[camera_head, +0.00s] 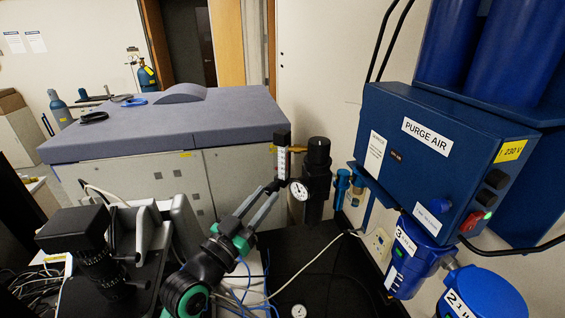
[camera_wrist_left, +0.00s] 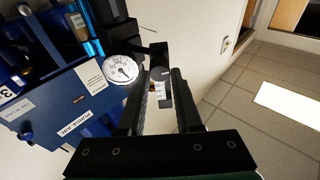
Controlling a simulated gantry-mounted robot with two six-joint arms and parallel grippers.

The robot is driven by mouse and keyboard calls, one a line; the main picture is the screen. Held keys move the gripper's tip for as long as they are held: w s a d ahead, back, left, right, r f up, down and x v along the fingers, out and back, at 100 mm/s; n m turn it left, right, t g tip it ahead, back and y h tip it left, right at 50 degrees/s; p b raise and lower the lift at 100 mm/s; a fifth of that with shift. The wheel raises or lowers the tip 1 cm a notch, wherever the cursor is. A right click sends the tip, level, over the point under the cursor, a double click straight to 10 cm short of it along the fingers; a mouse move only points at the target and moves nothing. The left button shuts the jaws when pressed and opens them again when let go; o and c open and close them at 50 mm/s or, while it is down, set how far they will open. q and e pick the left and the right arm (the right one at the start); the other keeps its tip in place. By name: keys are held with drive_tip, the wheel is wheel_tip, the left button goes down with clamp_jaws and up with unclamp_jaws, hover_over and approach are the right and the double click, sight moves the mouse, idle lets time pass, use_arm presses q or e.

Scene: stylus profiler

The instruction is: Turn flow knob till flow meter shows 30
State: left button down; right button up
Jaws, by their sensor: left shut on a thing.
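The flow meter (camera_head: 283,158) is a slim upright tube with a pale scale, at the middle of the head view; its reading is too small to make out. My left gripper (camera_head: 272,190) reaches up to the foot of the flow meter. In the head view the knob is mostly hidden by the fingertips. My right gripper is not in view.
A round dial gauge (camera_head: 299,190) and a black filter housing (camera_head: 317,180) are close to the right of my left gripper. The blue purge air box (camera_head: 430,150) hangs on the right wall. A large grey-topped table (camera_head: 180,125) stands behind.

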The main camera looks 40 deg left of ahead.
use_arm(q)
drive_tip(key=n+y, duration=0.1)
drive_tip(key=n, duration=0.2)
drive_tip(key=n+y, duration=0.1)
drive_tip(key=n, duration=0.3)
drive_tip(key=shift+d+g, duration=0.15)
drive_tip(key=shift+g, duration=0.25)
drive_tip(key=n+y, duration=0.1)
drive_tip(key=n, duration=0.4)
drive_tip(key=shift+n+g, duration=0.4)
drive_tip(key=c, duration=0.8)
unclamp_jaws()
drive_tip(key=m+t+h, duration=0.1)
drive_tip(key=m, duration=0.5)
drive_tip(key=shift+m, duration=0.3)
drive_tip(key=m+h, duration=0.1)
drive_tip(key=m, duration=0.2)
drive_tip(key=m+h, duration=0.1)
drive_tip(key=m, duration=0.2)
drive_tip(key=shift+a+t, duration=0.2)
drive_tip(key=shift+t, duration=0.1)
clamp_jaws()
